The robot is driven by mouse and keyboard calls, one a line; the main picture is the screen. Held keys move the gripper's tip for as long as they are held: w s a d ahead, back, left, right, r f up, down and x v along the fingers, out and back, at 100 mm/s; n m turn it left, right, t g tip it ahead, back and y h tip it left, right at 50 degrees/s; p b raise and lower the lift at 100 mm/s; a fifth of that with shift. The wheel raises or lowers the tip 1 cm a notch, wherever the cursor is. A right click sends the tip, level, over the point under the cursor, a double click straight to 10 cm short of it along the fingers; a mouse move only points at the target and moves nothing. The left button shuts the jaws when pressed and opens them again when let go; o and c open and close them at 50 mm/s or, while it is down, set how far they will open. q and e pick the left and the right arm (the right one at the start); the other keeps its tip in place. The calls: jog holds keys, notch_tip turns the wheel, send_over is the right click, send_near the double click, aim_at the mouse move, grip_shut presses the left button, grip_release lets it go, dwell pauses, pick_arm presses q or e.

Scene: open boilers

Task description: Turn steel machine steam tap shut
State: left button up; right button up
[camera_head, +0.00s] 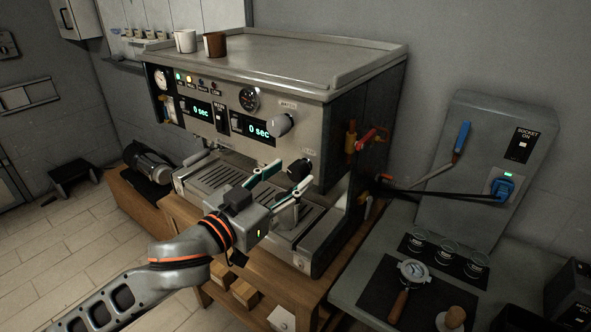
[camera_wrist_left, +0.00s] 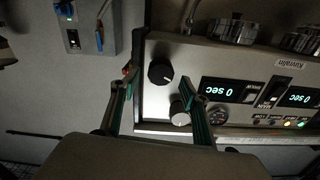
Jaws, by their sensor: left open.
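The steel machine (camera_head: 320,75) stands on a wooden counter with its front panel facing my left arm. Two round knobs sit at the panel's right end: a pale grey one (camera_head: 281,124) above and a black one (camera_head: 299,170) below. Their labels are too small to read, so I cannot tell which is the steam tap. My left gripper (camera_head: 284,181) is open and empty in front of the black knob. In the left wrist view the black knob (camera_wrist_left: 160,72) appears between the fingertips, and the grey knob (camera_wrist_left: 179,112) lies near one finger. Contact is not visible.
Two cups, one white (camera_head: 185,41) and one brown (camera_head: 215,44), stand on the machine's top. A drip tray (camera_head: 215,175) juts out below the panel.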

aim_at(296, 176)
pick_arm(q)
jog(key=shift+x, duration=1.45)
jog(key=c, duration=1.1)
jog(key=shift+m, duration=0.3)
jog(key=m, duration=0.5)
jog(key=shift+d+m, duration=0.1)
jog(key=shift+m, duration=0.2)
jog(key=m, duration=0.6)
jog(key=shift+s+d+f+m, duration=0.1)
jog(key=shift+f+m, duration=0.1)
jog(key=shift+m, duration=0.2)
